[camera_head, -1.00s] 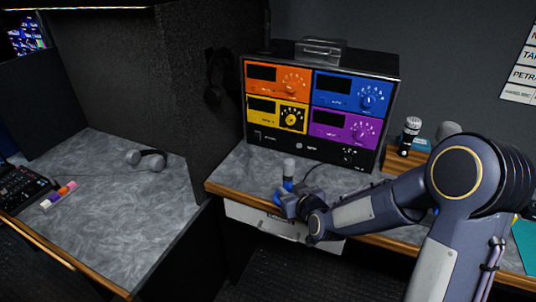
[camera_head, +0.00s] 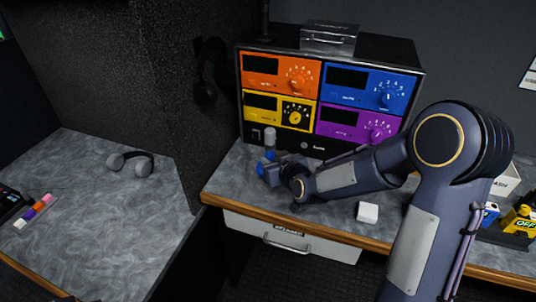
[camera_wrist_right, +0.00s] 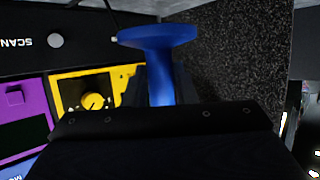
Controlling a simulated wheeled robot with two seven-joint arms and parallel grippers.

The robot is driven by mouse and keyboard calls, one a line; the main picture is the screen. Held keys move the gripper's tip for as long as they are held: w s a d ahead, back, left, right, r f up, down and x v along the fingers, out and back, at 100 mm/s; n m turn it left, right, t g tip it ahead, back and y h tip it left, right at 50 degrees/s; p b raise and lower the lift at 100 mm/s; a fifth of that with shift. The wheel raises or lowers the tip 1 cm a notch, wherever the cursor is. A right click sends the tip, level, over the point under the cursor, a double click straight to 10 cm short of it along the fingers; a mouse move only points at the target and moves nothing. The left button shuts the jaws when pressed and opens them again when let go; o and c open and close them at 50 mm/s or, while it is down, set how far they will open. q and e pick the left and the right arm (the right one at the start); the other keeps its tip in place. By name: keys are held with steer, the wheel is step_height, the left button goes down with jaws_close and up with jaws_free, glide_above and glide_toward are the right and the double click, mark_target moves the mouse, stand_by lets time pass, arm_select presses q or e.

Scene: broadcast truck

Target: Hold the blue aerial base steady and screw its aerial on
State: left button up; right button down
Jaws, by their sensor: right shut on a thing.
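The blue aerial base (camera_head: 270,153) has a grey cylindrical top and stands about upright in front of the rack of coloured units, at the left end of the counter. My right gripper (camera_head: 266,168) is shut on it. In the right wrist view the blue base (camera_wrist_right: 160,38) shows a wide round flange and a narrower stem between the dark fingers. That view is upside down. I cannot tell whether the base touches the counter. I cannot make out a separate aerial for it. My left gripper is not in view.
The rack (camera_head: 330,95) stands close behind the base. A dark partition (camera_head: 165,100) rises to the left. A white block (camera_head: 368,212) lies on the counter (camera_head: 330,222) near the front edge. Yellow and blue items crowd the far right.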

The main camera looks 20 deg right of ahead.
steer(key=shift+s+f, duration=0.15)
steer(key=shift+s+f+b, duration=0.1)
steer(key=shift+f+b, duration=0.15)
steer(key=shift+b, duration=0.05)
steer(key=shift+f+b, duration=1.4)
steer(key=shift+f, duration=1.4)
steer(key=shift+f+b, duration=0.6)
steer(key=shift+b, duration=0.1)
steer(key=c, duration=1.1)
jaws_free()
steer(key=shift+c, duration=0.2)
steer(key=shift+f, duration=0.1)
